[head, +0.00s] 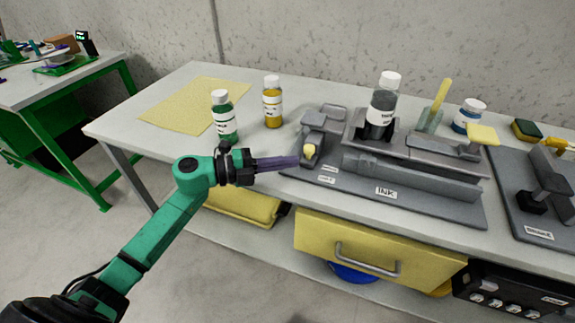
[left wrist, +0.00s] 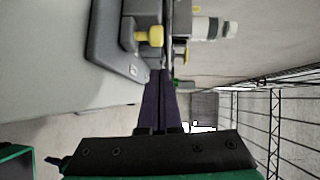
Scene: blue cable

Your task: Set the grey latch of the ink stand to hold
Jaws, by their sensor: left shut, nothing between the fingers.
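The ink stand (head: 430,205) is a grey plate labelled INK on the table, with grey blocks and a long raised rail. At its left end a grey latch-like block (head: 320,122) carries a small yellow knob (head: 309,150). The knob also shows in the left wrist view (left wrist: 155,37). My left gripper (head: 297,162) is shut and empty, its purple fingers pointing right. The tips are just beside and slightly below the knob; I cannot tell whether they touch. My right gripper is not in view.
A dark bottle with a white cap (head: 381,105) stands on the stand. A green bottle (head: 224,116) and a yellow bottle (head: 272,102) stand behind my left gripper. A second grey stand (head: 540,232) is at right. A yellow drawer (head: 375,256) is below the table edge.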

